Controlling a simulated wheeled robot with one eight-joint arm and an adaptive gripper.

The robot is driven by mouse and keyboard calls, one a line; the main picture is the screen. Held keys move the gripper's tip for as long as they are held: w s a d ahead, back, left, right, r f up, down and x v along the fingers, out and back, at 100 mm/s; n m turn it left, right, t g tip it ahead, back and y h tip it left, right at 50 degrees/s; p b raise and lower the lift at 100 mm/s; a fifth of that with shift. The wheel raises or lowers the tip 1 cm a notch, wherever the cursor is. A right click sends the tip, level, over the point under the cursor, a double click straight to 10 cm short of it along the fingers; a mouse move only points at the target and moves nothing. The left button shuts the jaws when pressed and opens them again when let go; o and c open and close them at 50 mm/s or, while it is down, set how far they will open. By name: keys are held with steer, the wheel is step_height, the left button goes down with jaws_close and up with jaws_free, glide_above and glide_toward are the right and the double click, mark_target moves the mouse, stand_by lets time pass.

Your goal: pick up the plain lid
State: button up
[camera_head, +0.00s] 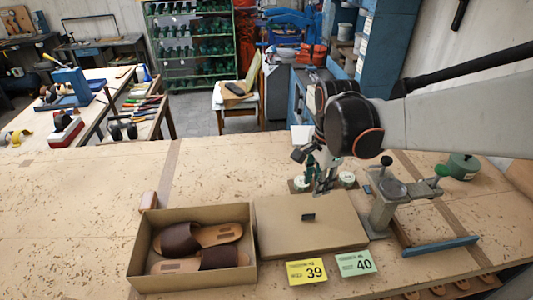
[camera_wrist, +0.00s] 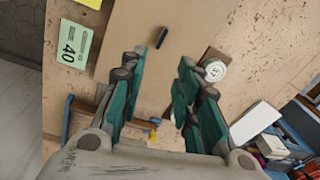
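The plain lid (camera_head: 285,235) is a flat brown cardboard rectangle with a small black grip (camera_head: 308,217) on top. It lies on the workbench to the right of an open shoe box (camera_head: 192,281) holding a pair of brown sandals (camera_head: 205,245). My gripper (camera_head: 323,188) is over the lid's far right part, beyond the black grip. In the wrist view the lid (camera_wrist: 195,28) and its black grip (camera_wrist: 161,38) show ahead of my fingers. My gripper (camera_wrist: 158,66) is open there, with nothing between its green-padded fingers.
A yellow card 39 (camera_head: 307,271) and a green card 40 (camera_head: 355,263) lie by the lid's front edge. A metal clamp-like stand (camera_head: 384,212) is close on the right. White-topped spools (camera_head: 347,179) stand behind the lid. The bench's left part is mostly clear.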

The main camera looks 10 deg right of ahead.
mark_target(309, 214)
steer(key=f+m, duration=0.1)
steer(key=f, duration=0.4)
steer(key=w+f+b, duration=0.1)
steer(key=f, duration=0.4)
steer(key=f+m+g+b, duration=0.1)
steer(key=f, duration=0.4)
steer(key=shift+w+m, duration=0.3)
steer(key=shift+w, duration=0.1)
jaws_close()
